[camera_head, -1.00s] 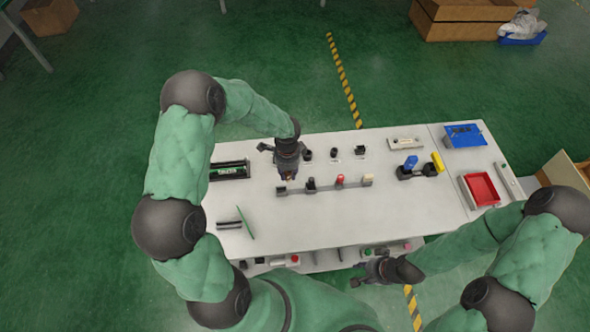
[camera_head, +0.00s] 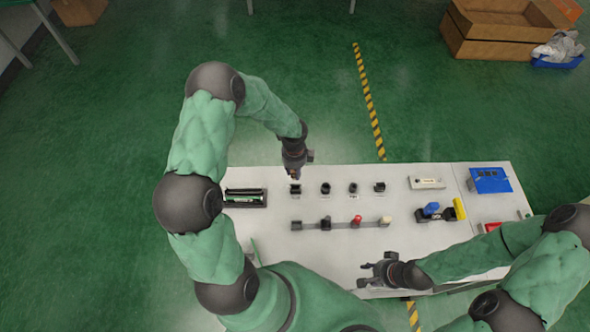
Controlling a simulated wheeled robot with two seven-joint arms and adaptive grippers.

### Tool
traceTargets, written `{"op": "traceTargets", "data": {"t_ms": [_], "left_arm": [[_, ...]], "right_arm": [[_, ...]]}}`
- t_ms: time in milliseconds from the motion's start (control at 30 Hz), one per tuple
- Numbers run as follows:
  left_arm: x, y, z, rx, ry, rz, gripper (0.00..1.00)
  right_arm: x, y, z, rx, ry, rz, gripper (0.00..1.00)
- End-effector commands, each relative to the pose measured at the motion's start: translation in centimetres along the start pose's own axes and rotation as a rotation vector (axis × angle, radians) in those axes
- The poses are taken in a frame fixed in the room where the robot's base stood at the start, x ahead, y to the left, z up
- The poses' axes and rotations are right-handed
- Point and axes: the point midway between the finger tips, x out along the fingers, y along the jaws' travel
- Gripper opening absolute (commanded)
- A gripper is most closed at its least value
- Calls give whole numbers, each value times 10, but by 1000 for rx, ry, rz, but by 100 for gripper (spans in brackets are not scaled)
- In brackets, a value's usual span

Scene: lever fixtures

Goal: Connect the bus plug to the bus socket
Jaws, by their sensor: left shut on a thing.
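My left gripper (camera_head: 293,173) is at the back left of the white table, just above the leftmost of several small dark fittings (camera_head: 295,189) in the back row. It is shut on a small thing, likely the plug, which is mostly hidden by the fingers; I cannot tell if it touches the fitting. The other dark fittings in that row (camera_head: 325,188) stand to the right; I cannot tell which is the bus socket. My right gripper (camera_head: 367,275) is open and empty over the table's front edge.
A grey rail (camera_head: 340,223) with several holders, one red-topped, lies in front of the row. A black and green box (camera_head: 245,197) is at the left. The table's front middle (camera_head: 320,260) is clear.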

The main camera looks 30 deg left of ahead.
Motion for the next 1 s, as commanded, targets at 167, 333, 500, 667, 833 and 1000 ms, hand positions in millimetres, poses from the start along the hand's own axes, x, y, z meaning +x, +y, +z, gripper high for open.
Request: {"op": "traceTargets", "data": {"t_ms": [167,333,500,667,833,1000], "left_arm": [[0,0,0,-5,0,0,3],[4,0,0,-10,0,1,3],[15,0,0,-10,0,1,3],[29,0,0,-9,1,2,3],[43,0,0,-9,1,2,3],[55,0,0,-9,1,2,3]], "right_arm": [[1,0,0,0,0,0,37],[4,2,0,0,1,0,37],[12,4,-1,0,1,0,37],[23,8,-1,0,1,0,37],[34,12,-2,0,1,0,37],[43,15,-2,0,1,0,37]]}}
